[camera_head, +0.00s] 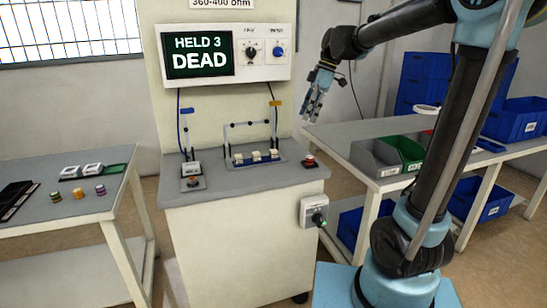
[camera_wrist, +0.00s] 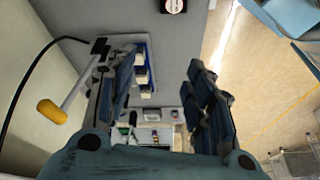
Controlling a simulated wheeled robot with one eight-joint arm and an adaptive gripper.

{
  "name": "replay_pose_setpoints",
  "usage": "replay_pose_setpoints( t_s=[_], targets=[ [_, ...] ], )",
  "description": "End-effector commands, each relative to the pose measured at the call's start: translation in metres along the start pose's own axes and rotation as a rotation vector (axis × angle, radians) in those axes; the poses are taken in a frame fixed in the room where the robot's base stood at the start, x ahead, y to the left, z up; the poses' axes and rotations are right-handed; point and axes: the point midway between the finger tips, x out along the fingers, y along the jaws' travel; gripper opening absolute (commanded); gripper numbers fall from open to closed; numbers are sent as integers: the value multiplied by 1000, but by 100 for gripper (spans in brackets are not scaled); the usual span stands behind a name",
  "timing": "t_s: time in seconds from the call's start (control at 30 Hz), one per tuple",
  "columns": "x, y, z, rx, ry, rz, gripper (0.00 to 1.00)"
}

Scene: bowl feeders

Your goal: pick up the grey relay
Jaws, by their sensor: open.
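My gripper (camera_head: 314,98) hangs in the air above the right end of the test bench, open with nothing between its fingers. Its two dark fingers stand wide apart in the wrist view (camera_wrist: 163,80). A small pale grey-white block (camera_head: 191,168) sits in the fixture at the bench's left; I cannot tell whether it is the grey relay. Several cream blocks (camera_head: 256,156) stand in a row on a rack at the middle of the bench. The row shows in the wrist view between the fingers, partly beside the left one, as pale blocks on blue (camera_wrist: 142,76).
The tester display (camera_head: 198,57) reads "HELD 3 DEAD". Grey and green bins (camera_head: 375,157) stand on the right table. The left table (camera_head: 92,222) holds small coloured parts.

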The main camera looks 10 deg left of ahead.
Motion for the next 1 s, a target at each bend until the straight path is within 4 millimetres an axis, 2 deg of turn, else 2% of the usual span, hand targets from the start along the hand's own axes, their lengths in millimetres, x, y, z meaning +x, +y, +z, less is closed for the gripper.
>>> replay_pose_setpoints(
  t_s=[0.03,0.1,0.3,0.47,1.0],
  targets=[
    [1,12,-14,-61,9,-13,48],
    [2,22,-29,-138,23,-29,48],
    [6,40,-54,-266,46,-54,48],
    [18,42,-59,-289,51,-58,48],
    [110,36,-62,-287,50,-57,48]
  ],
)
